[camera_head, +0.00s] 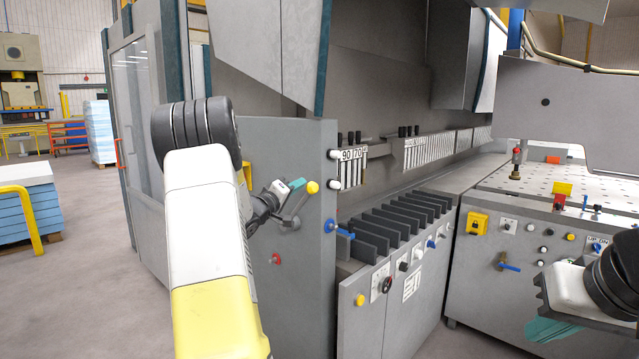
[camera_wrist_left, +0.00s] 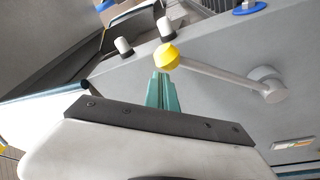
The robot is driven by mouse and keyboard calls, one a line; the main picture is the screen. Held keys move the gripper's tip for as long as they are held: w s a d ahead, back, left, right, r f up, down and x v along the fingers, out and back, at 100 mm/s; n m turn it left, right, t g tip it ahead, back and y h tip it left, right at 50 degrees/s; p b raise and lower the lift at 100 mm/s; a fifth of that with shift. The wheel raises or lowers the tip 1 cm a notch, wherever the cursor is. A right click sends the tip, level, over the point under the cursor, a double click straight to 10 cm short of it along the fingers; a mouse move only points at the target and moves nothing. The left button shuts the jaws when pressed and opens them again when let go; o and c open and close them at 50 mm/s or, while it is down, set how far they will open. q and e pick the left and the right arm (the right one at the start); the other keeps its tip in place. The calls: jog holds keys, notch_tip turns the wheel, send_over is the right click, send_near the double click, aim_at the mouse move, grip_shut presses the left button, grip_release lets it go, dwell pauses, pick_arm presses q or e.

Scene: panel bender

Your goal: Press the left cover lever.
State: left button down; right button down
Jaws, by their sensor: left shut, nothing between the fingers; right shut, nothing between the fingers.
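The lever has a yellow ball knob (camera_head: 312,187) and stands out from the grey side panel of the machine. In the left wrist view its yellow knob (camera_wrist_left: 167,56) sits on a grey rod (camera_wrist_left: 215,73) that runs to a round grey hub (camera_wrist_left: 268,84). My left gripper (camera_head: 297,184) is shut and empty, with its teal fingertips right beside the knob. In the left wrist view the fingertips (camera_wrist_left: 162,78) point at the knob; I cannot tell whether they touch it. My right gripper (camera_head: 550,330) is shut and empty at the lower right, away from the lever.
A blue lever (camera_head: 340,230) and a red knob (camera_head: 276,258) are on the same panel (camera_head: 300,310), below the yellow knob. The perforated machine table (camera_head: 530,180) is on the right. Open floor (camera_head: 80,270) lies on the left.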

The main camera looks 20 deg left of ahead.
pick_arm(q)
jog(key=shift+d+f, duration=0.4)
jog(key=shift+d, duration=0.2)
jog(key=s+a+r, duration=0.1)
jog(key=s+a, duration=0.5)
jog(key=s, duration=0.4)
jog(key=shift+s+a+r, duration=0.2)
jog(key=shift+s+a, duration=0.05)
jog(key=shift+s, duration=0.05)
